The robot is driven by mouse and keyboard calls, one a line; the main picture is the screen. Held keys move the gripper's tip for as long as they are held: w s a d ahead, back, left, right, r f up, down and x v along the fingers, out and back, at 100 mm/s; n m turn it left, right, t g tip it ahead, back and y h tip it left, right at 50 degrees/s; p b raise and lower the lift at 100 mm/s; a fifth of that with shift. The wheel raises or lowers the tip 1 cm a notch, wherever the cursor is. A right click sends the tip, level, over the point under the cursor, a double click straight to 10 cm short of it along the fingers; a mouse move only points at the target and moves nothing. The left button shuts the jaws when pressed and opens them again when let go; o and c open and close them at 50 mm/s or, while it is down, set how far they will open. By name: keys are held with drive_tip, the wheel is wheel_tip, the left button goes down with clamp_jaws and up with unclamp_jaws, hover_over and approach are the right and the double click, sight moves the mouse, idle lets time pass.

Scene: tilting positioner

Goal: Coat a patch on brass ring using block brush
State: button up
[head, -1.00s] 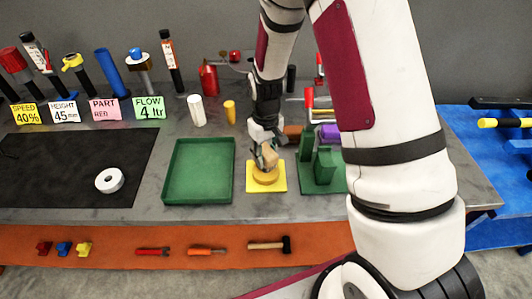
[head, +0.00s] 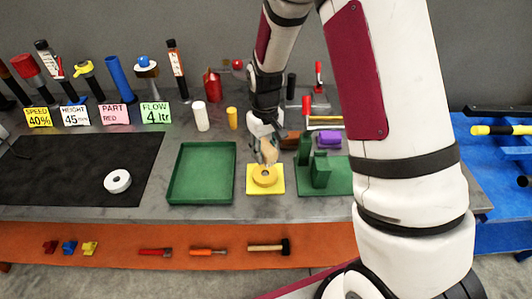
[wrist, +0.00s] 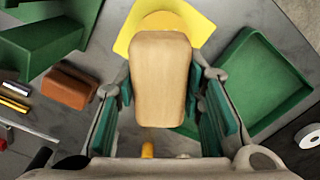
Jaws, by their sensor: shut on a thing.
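The brass ring (head: 265,177) lies flat on a yellow square plate (head: 251,188) at the middle of the bench, with its top and centre showing in the head view. My gripper (head: 267,156) is just behind and above it. In the wrist view my gripper (wrist: 160,98) is shut on the block brush, whose tan block (wrist: 160,75) fills the space between the green finger pads. The ring (wrist: 163,20) shows only in part beyond the block. The brush's underside is hidden, and I cannot tell whether it touches the ring.
A green tray (head: 172,197) stands left of the plate, and a green fixture (head: 338,184) with upright blocks stands close on the right. A brown block (head: 289,141) and a purple block (head: 329,139) sit behind. A white tape roll (head: 117,181) lies on the black mat (head: 60,180).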

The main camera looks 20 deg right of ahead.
drive_tip(key=shift+r+p, duration=0.35)
drive_tip(key=shift+r, duration=0.6)
